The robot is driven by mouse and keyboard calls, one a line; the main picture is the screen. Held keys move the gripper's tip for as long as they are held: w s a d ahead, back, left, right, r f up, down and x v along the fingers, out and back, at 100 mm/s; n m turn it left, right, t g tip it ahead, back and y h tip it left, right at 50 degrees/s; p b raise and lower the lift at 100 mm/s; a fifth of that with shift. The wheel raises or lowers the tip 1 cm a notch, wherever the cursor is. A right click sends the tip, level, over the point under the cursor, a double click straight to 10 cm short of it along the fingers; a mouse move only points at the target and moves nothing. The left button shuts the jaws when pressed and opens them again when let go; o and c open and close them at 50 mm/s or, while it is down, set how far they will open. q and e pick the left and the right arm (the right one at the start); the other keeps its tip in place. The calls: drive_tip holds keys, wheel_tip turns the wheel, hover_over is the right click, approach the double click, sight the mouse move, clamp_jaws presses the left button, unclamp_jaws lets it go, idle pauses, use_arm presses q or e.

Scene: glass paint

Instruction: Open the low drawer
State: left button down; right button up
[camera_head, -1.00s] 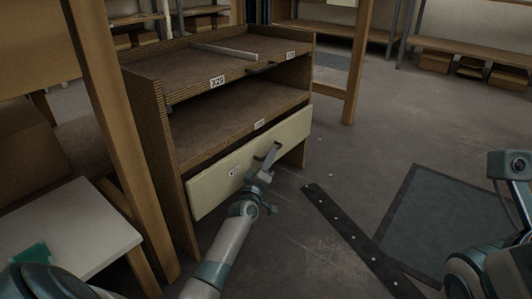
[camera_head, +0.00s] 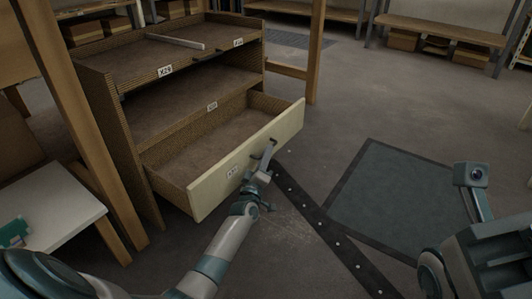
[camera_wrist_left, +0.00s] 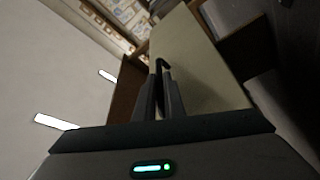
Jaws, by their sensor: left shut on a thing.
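The low drawer (camera_head: 205,194) of the brown cabinet (camera_head: 95,115) is pulled out, and its inside shows empty. Its pale front panel also fills the middle of the left wrist view (camera_wrist_left: 190,50). A dark handle (camera_wrist_left: 163,66) stands out from the panel, between my left gripper's fingers. My left gripper (camera_head: 262,170) is shut on this handle in front of the drawer; it also shows in the left wrist view (camera_wrist_left: 160,95). My right arm stands at the right edge of the head view, but its fingertips do not show.
A wooden post (camera_head: 65,95) and a white table top (camera_head: 45,215) stand left of the cabinet. A dark strip with light dots (camera_head: 318,222) and a grey-green mat (camera_head: 385,190) lie on the floor to the right.

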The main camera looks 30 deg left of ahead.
use_arm(q)
drive_tip(key=shift+d, duration=0.1)
drive_tip(key=c, duration=2.1)
unclamp_jaws()
drive_tip(key=shift+r, duration=0.15)
